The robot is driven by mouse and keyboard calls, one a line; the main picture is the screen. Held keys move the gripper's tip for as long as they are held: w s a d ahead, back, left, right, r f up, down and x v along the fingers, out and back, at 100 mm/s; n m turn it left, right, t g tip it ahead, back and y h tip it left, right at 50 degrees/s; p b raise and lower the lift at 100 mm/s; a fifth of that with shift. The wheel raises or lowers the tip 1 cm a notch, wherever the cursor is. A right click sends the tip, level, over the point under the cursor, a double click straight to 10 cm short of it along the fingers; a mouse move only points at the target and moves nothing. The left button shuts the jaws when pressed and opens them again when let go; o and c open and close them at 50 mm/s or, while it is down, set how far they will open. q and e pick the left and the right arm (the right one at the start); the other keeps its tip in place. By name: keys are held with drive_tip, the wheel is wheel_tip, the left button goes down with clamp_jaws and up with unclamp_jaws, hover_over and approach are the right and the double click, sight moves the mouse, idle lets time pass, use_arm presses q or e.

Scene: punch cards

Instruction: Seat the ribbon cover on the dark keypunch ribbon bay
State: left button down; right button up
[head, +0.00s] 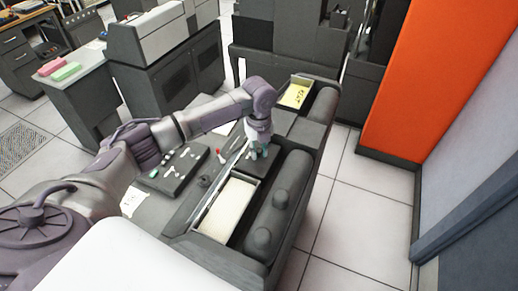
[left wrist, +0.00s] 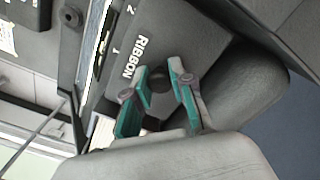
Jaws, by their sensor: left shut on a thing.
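My left gripper (head: 257,152) reaches down over the dark keypunch at the middle of the head view. In the left wrist view its teal-padded fingers (left wrist: 158,88) are closed in on a small dark round part, which looks like the knob of the ribbon cover. The ribbon cover appears to be the dark flat plate (left wrist: 185,38) under the fingers, beside the white word RIBBON. In the head view a dark plate (head: 290,172) shows just below the gripper. The ribbon bay's opening is hidden, and I cannot tell whether the cover sits flush. My right gripper is not in view.
A box of cream cards (head: 227,208) lies in front of the gripper. A rounded dark housing (head: 278,205) runs along the machine's right side. A box with yellow contents (head: 295,95) stands behind. Tiled floor is clear at right.

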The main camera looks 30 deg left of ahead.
sight(259, 156)
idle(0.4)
use_arm(q)
drive_tip(key=shift+p, duration=0.35)
drive_tip(key=shift+f, duration=0.25)
idle(0.4)
drive_tip(key=shift+f, duration=0.35)
drive_tip(key=shift+f, duration=0.35)
idle(0.3)
drive_tip(key=shift+f, duration=0.3)
drive_tip(key=shift+f, duration=0.35)
idle(1.0)
